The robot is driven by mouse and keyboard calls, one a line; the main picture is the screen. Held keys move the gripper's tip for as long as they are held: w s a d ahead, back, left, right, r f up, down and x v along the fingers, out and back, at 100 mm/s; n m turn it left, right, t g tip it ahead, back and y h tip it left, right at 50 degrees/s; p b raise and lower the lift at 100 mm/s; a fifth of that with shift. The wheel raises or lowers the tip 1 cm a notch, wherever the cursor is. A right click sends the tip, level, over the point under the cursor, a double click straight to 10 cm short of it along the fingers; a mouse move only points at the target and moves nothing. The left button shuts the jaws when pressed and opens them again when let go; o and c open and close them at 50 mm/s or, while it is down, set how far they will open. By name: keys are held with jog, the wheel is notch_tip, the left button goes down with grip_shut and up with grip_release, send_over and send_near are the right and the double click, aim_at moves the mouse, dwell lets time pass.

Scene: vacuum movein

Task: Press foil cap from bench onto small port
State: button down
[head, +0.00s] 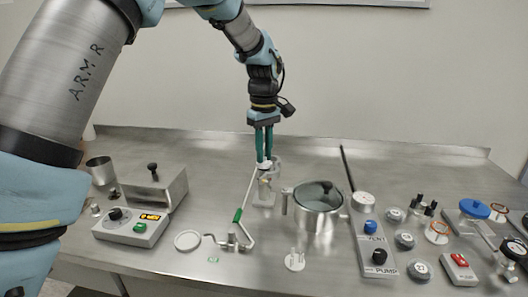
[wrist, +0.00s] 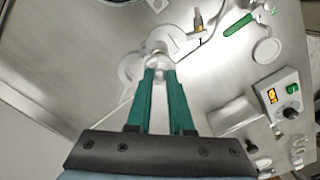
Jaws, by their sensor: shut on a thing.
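My gripper (head: 264,163), with two green fingers, points down over the middle of the bench. It is shut on a small pale silvery piece, which looks like the foil cap (head: 263,167). In the wrist view the fingertips (wrist: 160,70) close around this cap (wrist: 158,52), mostly hidden between them. Directly below is a grey metal fitting (head: 264,198) on the bench, with a brass-coloured part in the wrist view (wrist: 198,22). The small port seems to be on this fitting, but the fingers cover it. I cannot tell whether the cap touches it.
A lidded metal pot (head: 316,212) stands close to the right. A thin rod with a green sleeve (head: 238,215) is close to the left. A control box (head: 133,224) is further left. The VENT and PUMP panel (head: 372,250) and several small parts are at the right.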

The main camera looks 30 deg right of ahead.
jog(key=shift+f, duration=0.4)
dwell(0.5)
jog(key=c, duration=0.7)
grip_release()
jog(key=shift+r, duration=0.1)
notch_tip(320, 180, up, 11)
jog(key=shift+f+b, duration=0.15)
jog(key=shift+b, duration=1.05)
